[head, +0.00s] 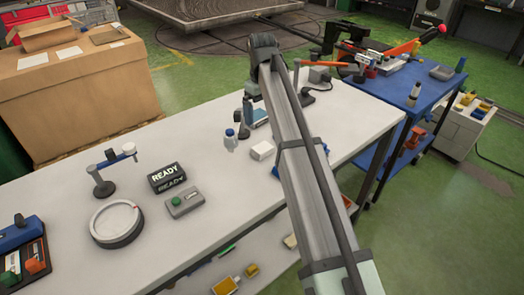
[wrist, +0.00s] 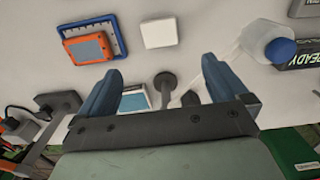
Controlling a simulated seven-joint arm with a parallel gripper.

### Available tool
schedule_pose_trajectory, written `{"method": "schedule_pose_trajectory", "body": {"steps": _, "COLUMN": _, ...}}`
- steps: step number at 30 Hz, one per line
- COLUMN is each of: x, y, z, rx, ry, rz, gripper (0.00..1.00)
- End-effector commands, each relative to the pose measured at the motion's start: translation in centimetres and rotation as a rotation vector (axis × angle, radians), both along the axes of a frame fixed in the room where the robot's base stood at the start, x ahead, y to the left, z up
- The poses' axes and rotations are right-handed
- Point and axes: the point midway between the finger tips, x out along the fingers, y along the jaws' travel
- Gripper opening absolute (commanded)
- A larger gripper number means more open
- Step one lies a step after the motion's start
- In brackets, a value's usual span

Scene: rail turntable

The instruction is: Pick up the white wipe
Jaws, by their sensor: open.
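The white wipe (wrist: 158,33) shows in the wrist view as a small pale square lying flat on the white table, ahead of my fingertips. In the head view, the wipe (head: 262,150) is a small white block just left of my arm. My gripper (wrist: 160,82) is open, its two blue fingers spread apart with nothing held between them. In the head view, my gripper (head: 248,112) is partly hidden by my arm, above the table beyond the wipe. The wipe is apart from both fingers.
A bottle with a blue cap (wrist: 280,50) stands right of the wipe, near the READY sign (head: 167,178). An orange device (wrist: 88,48) on a blue-edged piece lies left. A dark round stand (wrist: 165,80) and light-blue item (wrist: 133,101) show between the fingers.

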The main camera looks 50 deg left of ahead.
Motion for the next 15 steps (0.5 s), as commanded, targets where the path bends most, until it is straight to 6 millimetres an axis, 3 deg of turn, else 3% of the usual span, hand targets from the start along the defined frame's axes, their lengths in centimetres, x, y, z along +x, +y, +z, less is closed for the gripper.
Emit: {"method": "schedule_pose_trajectory", "body": {"steps": 15, "x": 0.1, "y": -0.1, "z": -7.5, "rx": 0.000, "ry": 0.000, "rz": 0.000, "gripper": 1.00}}
